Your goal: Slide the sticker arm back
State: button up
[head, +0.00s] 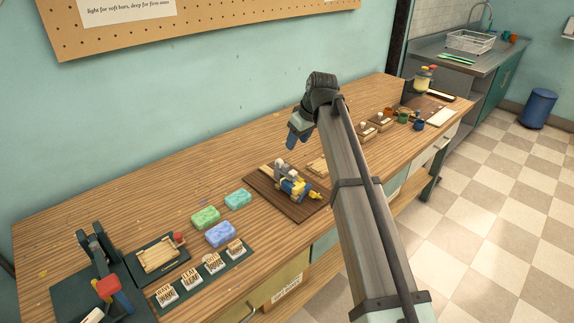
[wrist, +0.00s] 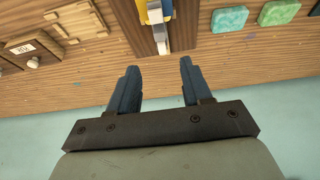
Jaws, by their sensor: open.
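A small blue and yellow device with grey-white parts (head: 291,185) stands on a dark brown board (head: 308,210) near the middle of the bench; it looks like the sticker machine. I cannot clearly tell its arm from its body. In the wrist view, part of the device (wrist: 155,12) shows at the top edge, cut off by the frame, with a grey strip reaching toward my fingers. My gripper (head: 297,138) hangs above the back of the bench, behind the device. In the wrist view, my gripper (wrist: 157,70) is open and empty, its fingers apart from the device.
Green, teal and blue soap bars (head: 220,234) lie left of the board. Small labelled stands (head: 214,264) line the front. A dark press with a red knob (head: 107,287) stands at the left end. Small trays and cups (head: 380,122) stand to the right. The back strip is mostly clear.

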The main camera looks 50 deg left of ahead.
aim_at(286, 165)
jog(key=x, duration=1.3)
jog(key=shift+f, duration=0.25)
grip_shut()
